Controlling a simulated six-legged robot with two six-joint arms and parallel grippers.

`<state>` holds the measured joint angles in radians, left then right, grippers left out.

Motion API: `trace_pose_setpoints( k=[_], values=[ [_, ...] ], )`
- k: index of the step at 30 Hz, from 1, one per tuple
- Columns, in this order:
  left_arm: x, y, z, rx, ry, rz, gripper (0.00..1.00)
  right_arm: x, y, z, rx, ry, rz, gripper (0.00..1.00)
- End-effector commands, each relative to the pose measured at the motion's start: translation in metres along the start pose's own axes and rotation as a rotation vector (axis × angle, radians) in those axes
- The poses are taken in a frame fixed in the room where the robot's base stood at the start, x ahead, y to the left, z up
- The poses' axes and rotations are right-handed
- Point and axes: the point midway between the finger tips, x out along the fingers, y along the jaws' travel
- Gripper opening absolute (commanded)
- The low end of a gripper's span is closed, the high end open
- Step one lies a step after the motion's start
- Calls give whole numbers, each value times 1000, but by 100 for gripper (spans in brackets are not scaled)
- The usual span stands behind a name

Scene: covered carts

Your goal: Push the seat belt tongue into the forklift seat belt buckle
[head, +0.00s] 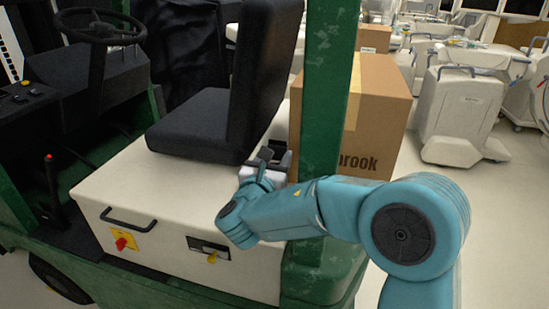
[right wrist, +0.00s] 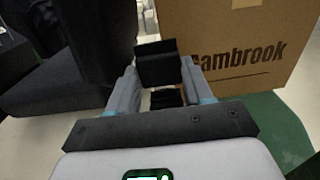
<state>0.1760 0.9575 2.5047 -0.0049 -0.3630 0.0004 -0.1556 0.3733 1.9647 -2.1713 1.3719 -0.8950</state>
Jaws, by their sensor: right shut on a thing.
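My right gripper (head: 268,160) reaches in beside the base of the black forklift seat (head: 205,122), at the side near the green post. In the right wrist view its two grey fingers (right wrist: 160,85) are shut on a small dark piece, which looks like the seat belt tongue (right wrist: 157,64). A second dark piece (right wrist: 166,98) shows lower between the fingers; I cannot tell whether it is the buckle or part of the held piece. No buckle can be made out for certain, and whether tongue and buckle touch is hidden. My left gripper is in neither view.
A green post (head: 328,90) stands close to the right of my gripper. A cardboard box (head: 380,115) stands behind it. The white seat platform (head: 150,200) has a black handle and a yellow-red switch. A steering wheel (head: 100,27) is at upper left.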

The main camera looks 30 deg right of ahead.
Motion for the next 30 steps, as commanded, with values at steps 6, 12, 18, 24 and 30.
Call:
trace_pose_setpoints(
  k=[6, 12, 18, 24, 30],
  values=[
    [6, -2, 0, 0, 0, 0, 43, 0, 0, -7, 0, 0, 0, 18],
    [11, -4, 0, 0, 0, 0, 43, 0, 0, -12, 0, 0, 0, 18],
    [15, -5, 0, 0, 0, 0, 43, 0, 0, -17, 0, 0, 0, 18],
    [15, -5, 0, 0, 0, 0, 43, 0, 0, -17, 0, 0, 0, 80],
    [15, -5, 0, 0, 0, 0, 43, 0, 0, -17, 0, 1, 0, 80]
  ],
)
